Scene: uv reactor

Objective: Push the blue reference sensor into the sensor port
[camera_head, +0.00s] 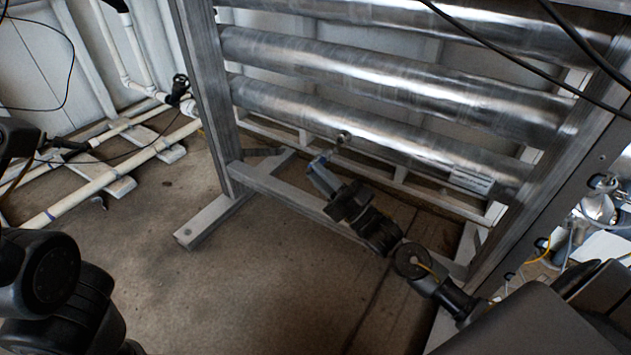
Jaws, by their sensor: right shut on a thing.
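The blue reference sensor (318,163) is a small blue piece at the tip of my right gripper (322,174). The right arm comes in from the lower right, and its gripper is shut on the sensor, covering much of it. The sensor port (343,138) appears as a small round metal fitting on the side of the lowest steel cylinder. The sensor is below and left of the port in the picture, apart from it.
Several large steel cylinders (400,75) lie across a grey metal frame (208,90). The frame's lower beam (290,193) and foot (205,222) are close to my right gripper. White pipes (95,187) run along the left. Cables hang at the upper right. The middle floor is clear.

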